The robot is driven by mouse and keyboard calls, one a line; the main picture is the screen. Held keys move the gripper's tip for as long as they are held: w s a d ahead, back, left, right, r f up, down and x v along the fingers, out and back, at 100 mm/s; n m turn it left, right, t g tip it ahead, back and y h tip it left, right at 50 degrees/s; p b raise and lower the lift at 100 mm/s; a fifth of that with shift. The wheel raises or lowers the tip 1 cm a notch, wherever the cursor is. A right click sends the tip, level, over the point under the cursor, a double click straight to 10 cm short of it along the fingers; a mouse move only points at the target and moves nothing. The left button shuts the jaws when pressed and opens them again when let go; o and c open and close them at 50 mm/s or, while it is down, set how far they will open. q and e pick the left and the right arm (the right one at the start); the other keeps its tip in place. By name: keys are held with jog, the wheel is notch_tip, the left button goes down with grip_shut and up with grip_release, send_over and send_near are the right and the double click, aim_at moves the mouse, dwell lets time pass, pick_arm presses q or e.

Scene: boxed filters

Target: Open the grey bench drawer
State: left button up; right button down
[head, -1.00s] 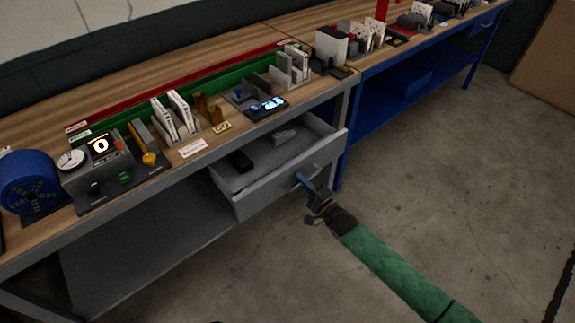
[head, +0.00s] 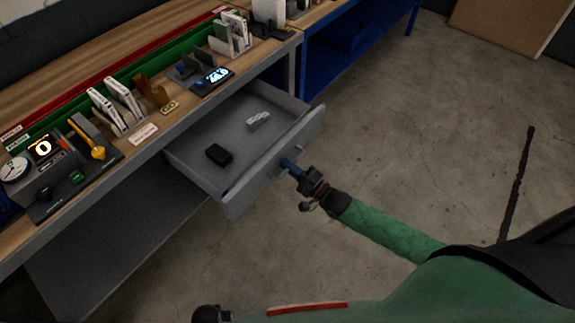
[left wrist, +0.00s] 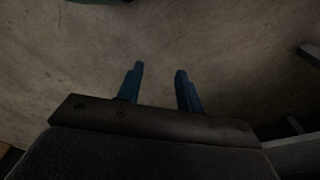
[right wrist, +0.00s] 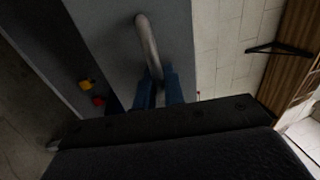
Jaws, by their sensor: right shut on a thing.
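The grey bench drawer (head: 205,180) stands pulled out from under the wooden bench top in the head view. A small black box (head: 219,155) and a small light grey item (head: 258,121) lie inside it. My right gripper (head: 289,165) is at the drawer front and shut on its handle. In the right wrist view the metal bar handle (right wrist: 149,46) runs between the blue fingers (right wrist: 159,90) of my right gripper. My left gripper (left wrist: 158,75) shows in the left wrist view with its blue fingers apart, nothing between them, above bare floor.
The bench top (head: 190,98) carries white cards in holders, a gauge unit and a small lit display (head: 216,76). A grey lower shelf (head: 120,235) sits under the drawer. A blue bench (head: 340,50) stands behind.

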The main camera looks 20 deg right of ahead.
pick_arm(q)
jog(key=shift+w+r, duration=0.1)
pick_arm(e)
jog(key=c, duration=1.8)
grip_release()
jog(key=shift+c, duration=0.2)
